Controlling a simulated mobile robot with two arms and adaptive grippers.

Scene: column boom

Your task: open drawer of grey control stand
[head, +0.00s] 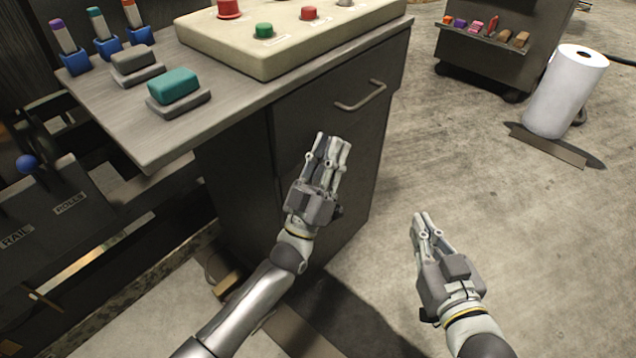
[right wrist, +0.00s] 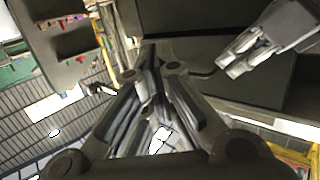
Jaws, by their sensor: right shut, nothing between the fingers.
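The grey control stand (head: 250,125) has a dark front with a drawer (head: 315,112) at the top. Its pale bar handle (head: 362,97) is free, and the drawer front looks flush with the stand. My left gripper (head: 330,145) is in front of the stand, below and left of the handle, apart from it. Its fingers are close together, but I cannot tell whether they are shut. It also shows in the right wrist view (right wrist: 240,56). My right gripper (head: 425,218) is shut and empty, over the floor right of the stand and below the handle.
A cream panel with buttons (head: 285,45), a teal block (head: 174,85) and a grey block (head: 133,60) sit on the stand's top. A white roll (head: 566,92) and a dark cart (head: 490,55) stand at the upper right. The floor (head: 480,165) between is clear.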

